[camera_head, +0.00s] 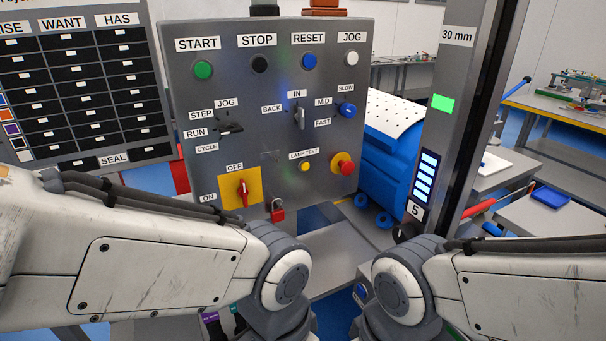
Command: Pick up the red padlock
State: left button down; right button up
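The red padlock (277,213) hangs near the lower edge of the grey control panel (230,150), just right of the yellow OFF/ON plate with its red rotary switch (243,192). Its shackle points up, and what it hangs on is too small to tell. My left arm comes in from the left, with its wrist joint just below the padlock. My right arm comes in from the right, lower and to the right of it. Both arms run out of the bottom of the view, so neither gripper's fingers show.
A grey post (470,110) with a green light stands right of the panel. A grey surface (335,255) lies below the panel between my arms. A board of black slots (85,95) is at the left.

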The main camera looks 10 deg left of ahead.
aim_at(278, 215)
jog(key=k, duration=1.25)
jog(key=u, duration=1)
jog(key=i, duration=1.25)
jog(key=z, duration=0.55)
jog(key=i, duration=0.6)
jog(key=z, duration=0.7)
